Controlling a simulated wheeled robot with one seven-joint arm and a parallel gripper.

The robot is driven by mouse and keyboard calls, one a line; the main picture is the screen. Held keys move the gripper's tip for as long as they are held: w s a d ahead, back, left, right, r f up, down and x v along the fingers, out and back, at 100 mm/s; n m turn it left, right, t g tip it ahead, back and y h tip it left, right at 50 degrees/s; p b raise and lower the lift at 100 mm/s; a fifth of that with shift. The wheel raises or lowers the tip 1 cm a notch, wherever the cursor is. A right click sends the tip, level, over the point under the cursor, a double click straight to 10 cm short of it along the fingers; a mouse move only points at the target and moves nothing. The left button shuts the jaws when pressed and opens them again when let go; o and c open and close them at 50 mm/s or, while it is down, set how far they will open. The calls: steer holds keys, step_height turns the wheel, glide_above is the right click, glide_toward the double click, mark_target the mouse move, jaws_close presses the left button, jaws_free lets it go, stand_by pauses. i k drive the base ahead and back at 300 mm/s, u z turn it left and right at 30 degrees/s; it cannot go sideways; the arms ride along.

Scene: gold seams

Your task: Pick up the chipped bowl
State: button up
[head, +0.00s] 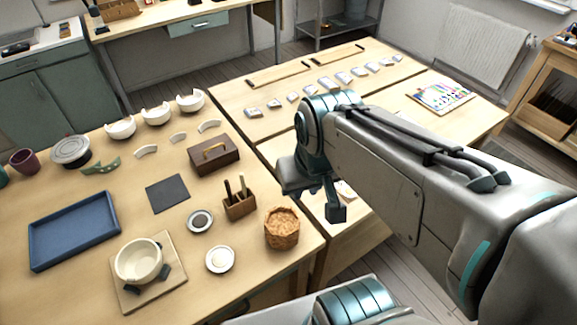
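Three white bowls with notched rims stand in a row at the back of the left table: a left one (120,130), a middle one (156,117) and a right one (190,104). A larger cream bowl (138,262) sits on a square wooden board (180,270) near the front, between dark blocks. I cannot tell from this view which bowl is the chipped one meant. My gripper (316,203) hangs at the end of my arm near the table's right edge, apart from all the bowls. Its fingers are partly hidden, and nothing is visibly held.
Curved white shards (178,138) lie before the bowls. A brown box with a handle (214,156), a tool holder (239,202), a wicker basket (282,230), two small dishes and a blue tray (75,230) share the table. Free tabletop lies between the tray and dark mat (167,194).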

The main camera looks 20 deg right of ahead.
mark_target(139, 261)
steer(key=k, duration=1)
steer(key=z, duration=0.65)
steer(key=i, duration=0.8)
steer(key=u, duration=2.25)
steer(key=i, duration=0.5)
steer(key=z, duration=0.05)
